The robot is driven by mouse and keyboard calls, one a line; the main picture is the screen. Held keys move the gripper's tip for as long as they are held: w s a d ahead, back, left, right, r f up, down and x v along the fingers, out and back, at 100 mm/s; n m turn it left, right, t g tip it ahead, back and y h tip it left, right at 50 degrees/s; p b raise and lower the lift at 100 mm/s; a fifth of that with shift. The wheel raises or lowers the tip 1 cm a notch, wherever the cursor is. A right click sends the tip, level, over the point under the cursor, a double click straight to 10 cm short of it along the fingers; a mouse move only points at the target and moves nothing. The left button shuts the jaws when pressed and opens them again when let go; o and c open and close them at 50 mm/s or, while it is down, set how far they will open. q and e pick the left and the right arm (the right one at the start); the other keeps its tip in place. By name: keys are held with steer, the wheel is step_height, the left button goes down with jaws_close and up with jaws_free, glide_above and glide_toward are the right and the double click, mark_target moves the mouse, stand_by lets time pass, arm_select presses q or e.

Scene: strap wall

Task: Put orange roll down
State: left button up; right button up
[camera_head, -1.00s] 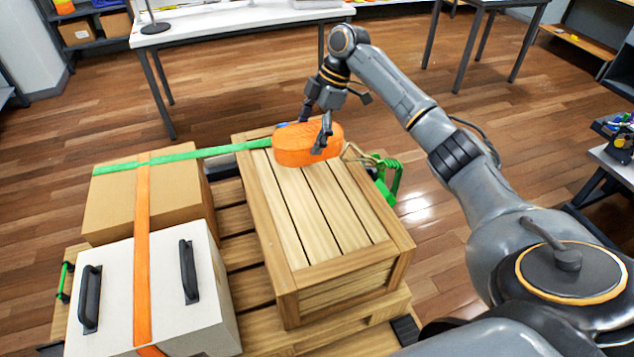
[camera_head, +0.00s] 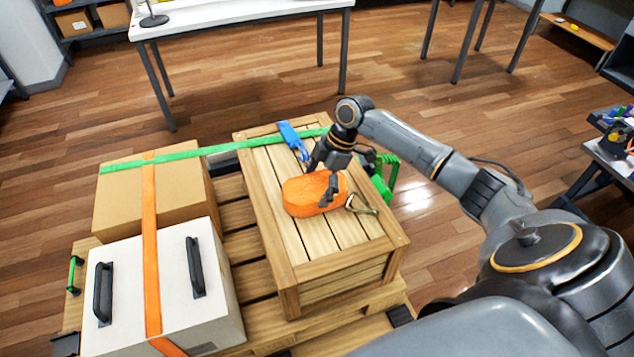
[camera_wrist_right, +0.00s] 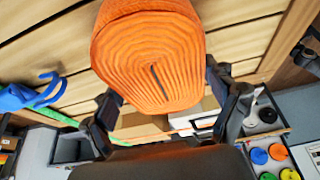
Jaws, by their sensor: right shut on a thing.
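The orange roll (camera_head: 303,196) is a rolled strap with a metal hook at its right end, at the middle of the wooden crate's slatted top (camera_head: 325,240). My right gripper (camera_head: 322,184) is shut on it from above. In the right wrist view the roll (camera_wrist_right: 150,55) sits between the two fingers (camera_wrist_right: 165,110), its coiled side facing the camera. The roll appears at or just above the slats; I cannot tell whether it touches them. My left gripper is not in view.
A blue strap with a hook (camera_head: 292,138) lies on the crate behind the roll. A green strap (camera_head: 215,149) runs across the cardboard box (camera_head: 185,185) to the crate. A white case (camera_head: 205,290) stands front left. The crate's front top is clear.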

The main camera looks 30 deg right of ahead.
steer(key=o, duration=1.4)
steer(key=shift+o, duration=0.2)
steer(key=shift+r, duration=0.1)
steer(key=b+v, duration=0.3)
steer(key=v, duration=0.9)
